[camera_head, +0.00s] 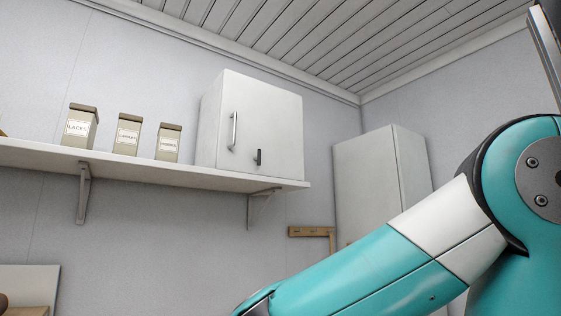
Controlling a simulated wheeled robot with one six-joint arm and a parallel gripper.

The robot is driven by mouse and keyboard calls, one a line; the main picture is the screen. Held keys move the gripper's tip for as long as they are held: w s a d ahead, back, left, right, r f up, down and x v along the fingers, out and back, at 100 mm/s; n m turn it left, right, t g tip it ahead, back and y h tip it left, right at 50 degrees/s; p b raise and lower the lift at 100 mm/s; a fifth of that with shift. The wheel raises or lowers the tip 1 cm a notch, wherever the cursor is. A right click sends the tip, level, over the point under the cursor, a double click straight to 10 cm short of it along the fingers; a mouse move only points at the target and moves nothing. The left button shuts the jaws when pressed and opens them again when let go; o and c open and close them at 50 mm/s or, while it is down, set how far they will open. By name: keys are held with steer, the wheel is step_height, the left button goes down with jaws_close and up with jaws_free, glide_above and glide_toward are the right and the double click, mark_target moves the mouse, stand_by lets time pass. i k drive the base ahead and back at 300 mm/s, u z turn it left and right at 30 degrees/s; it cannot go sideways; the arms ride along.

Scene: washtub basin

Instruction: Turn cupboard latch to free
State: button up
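A small white cupboard (265,125) stands on the right end of a wall shelf. Its door front carries a long vertical metal handle (234,131) on the left. A short dark latch (258,157) sits low on the front, right of the handle, and looks roughly upright. The cupboard door appears shut. My teal and white arm reaches in from the right toward the bottom of the view, below the shelf and apart from the cupboard. My gripper is outside the frame.
The white shelf (130,168) holds several labelled tins (128,135) left of the cupboard, and brackets support it. A taller pale cabinet (375,180) stands to the right. A wooden piece (310,232) is on the wall below the shelf. Space before the cupboard looks clear.

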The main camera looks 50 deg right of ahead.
mark_target(258, 159)
steer(key=z, duration=0.85)
steer(key=i, duration=0.8)
steer(key=z, duration=0.85)
